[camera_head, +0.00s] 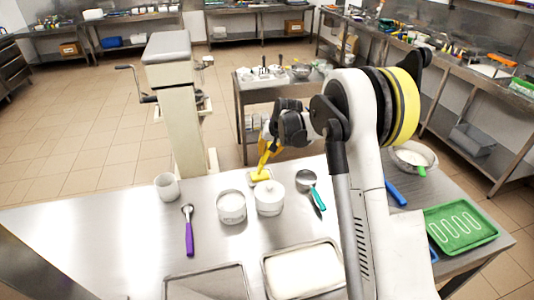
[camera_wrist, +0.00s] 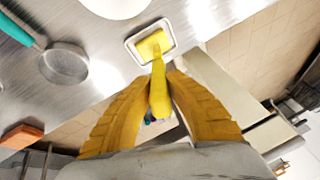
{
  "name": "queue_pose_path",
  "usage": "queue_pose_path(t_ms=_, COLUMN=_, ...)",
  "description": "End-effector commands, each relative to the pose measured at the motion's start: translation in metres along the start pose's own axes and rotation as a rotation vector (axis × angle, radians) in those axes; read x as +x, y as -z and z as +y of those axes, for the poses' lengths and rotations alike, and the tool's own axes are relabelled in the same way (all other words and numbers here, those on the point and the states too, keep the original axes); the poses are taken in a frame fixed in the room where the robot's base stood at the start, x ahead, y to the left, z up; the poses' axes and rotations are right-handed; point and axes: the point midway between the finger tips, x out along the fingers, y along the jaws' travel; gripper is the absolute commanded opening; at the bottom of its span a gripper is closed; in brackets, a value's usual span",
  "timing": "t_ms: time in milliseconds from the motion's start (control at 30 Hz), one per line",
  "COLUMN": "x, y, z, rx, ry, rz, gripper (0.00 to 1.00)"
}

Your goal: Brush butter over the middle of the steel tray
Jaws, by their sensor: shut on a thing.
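My gripper (camera_head: 266,150) has yellow fingers and is shut on a yellow brush (camera_wrist: 159,90). It is at the far edge of the steel table. The brush points down into a small white square dish (camera_wrist: 129,44) with yellow in it, likely butter; I cannot tell brush head from butter there. In the head view the dish (camera_head: 250,183) is partly hidden behind a lidded white pot. An empty-looking steel tray (camera_head: 205,284) lies at the near edge of the table, cut off by the frame.
A second tray (camera_head: 264,266) with white contents lies right of it. A lidded white pot (camera_head: 269,199), an open white pot (camera_head: 231,207), a white cup (camera_head: 166,187), a purple-handled scoop (camera_head: 189,235) and a teal-handled sieve (camera_head: 307,180) stand or lie between. A green tray (camera_head: 462,225) is at right.

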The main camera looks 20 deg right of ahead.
Motion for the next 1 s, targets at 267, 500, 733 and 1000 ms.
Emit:
queue_pose_path(t_ms=267, x=-0.025, y=0.010, z=-0.007, rx=0.000, ry=0.000, rz=0.001, gripper=0.00)
queue_pose_path(t_ms=500, x=-0.044, y=0.017, z=-0.012, rx=0.000, ry=0.000, rz=0.001, gripper=0.00)
queue_pose_path(t_ms=733, x=-0.056, y=0.022, z=-0.015, rx=0.000, ry=0.000, rz=0.001, gripper=0.00)
queue_pose_path(t_ms=1000, x=-0.055, y=0.022, z=-0.015, rx=0.000, ry=0.000, rz=0.001, gripper=0.00)
